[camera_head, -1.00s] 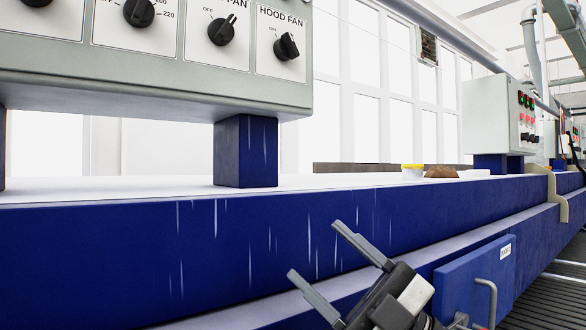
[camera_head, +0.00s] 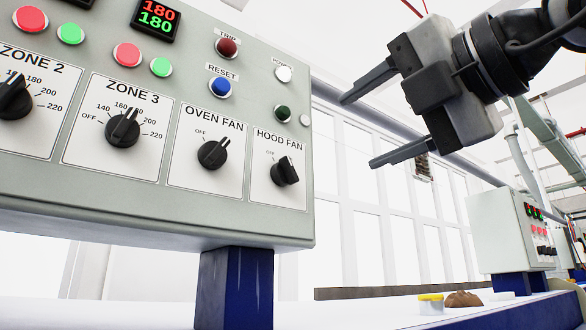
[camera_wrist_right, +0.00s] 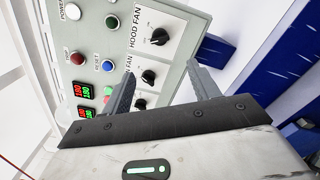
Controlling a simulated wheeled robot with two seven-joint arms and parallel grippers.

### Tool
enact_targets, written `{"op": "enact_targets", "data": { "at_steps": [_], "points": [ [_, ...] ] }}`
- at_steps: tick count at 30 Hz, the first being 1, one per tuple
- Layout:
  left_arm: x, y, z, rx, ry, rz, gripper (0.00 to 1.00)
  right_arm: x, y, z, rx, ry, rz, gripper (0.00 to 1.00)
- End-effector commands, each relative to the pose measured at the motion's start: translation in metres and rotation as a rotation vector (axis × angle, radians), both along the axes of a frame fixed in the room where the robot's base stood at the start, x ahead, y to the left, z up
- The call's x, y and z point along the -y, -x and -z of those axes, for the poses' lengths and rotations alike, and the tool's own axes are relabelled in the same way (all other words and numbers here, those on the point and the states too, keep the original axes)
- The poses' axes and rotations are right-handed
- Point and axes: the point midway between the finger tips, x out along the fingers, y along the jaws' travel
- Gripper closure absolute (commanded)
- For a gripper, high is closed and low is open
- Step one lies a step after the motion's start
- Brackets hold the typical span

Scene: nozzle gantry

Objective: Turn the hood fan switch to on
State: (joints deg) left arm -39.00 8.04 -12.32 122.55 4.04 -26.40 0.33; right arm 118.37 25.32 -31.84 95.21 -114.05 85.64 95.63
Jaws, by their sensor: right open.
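The hood fan switch (camera_head: 285,171) is a black rotary knob on a white plate at the right end of the grey control panel (camera_head: 110,215). In the right wrist view the hood fan knob (camera_wrist_right: 159,37) shows beyond the fingers. My right gripper (camera_head: 358,130) is open and empty, to the right of the panel and above the knob's height, apart from it. It also shows in the right wrist view (camera_wrist_right: 160,85). My left gripper is not in view.
The oven fan knob (camera_head: 213,153) sits just left of the hood fan knob. The reset button (camera_head: 221,87) and a dark green button (camera_head: 283,113) are above. A blue post (camera_head: 234,288) holds up the panel. A yellow-lidded tub (camera_head: 431,304) stands on the white surface below.

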Motion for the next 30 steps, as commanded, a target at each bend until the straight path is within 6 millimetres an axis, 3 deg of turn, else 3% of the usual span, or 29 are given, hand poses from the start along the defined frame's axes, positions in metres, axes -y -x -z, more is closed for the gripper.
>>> {"op": "enact_targets", "data": {
  "at_steps": [18,24,30],
  "points": [
    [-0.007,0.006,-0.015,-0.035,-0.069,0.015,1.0,-0.074,-0.1,-0.002,-0.003,0.005,-0.007,0.39],
    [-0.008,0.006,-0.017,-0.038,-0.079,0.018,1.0,-0.087,-0.118,0.0,-0.002,0.004,-0.007,0.39],
    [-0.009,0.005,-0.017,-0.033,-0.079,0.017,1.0,-0.09,-0.122,0.001,0.001,0.003,-0.006,0.39]
  ]
}}
